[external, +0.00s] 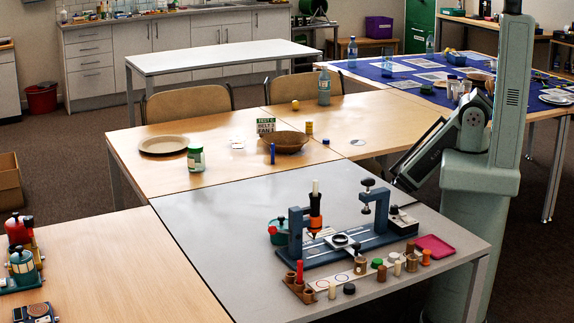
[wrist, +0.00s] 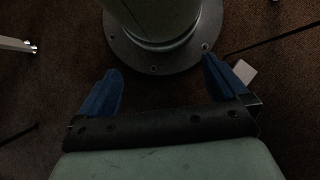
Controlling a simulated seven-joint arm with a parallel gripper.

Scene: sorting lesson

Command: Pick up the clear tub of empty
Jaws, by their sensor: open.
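A small clear tub or jar (external: 196,160) with a green lid stands upright on the near-left part of the wooden table in the external view. I cannot tell whether it is empty. My gripper (wrist: 160,66) shows in the wrist view with its two blue fingers wide apart and nothing between them. It points down at the dark floor beside my own round base. In the external view my arm is folded at the right, well away from the jar. The jar is not in the wrist view.
A brown plate (external: 164,145), a brown bowl (external: 284,143), a small green sign (external: 265,127) and a clear bottle (external: 324,87) stand around the jar. A grey table (external: 215,240) in front carries a blue fixture (external: 345,245), several small pieces and a pink tray (external: 435,246).

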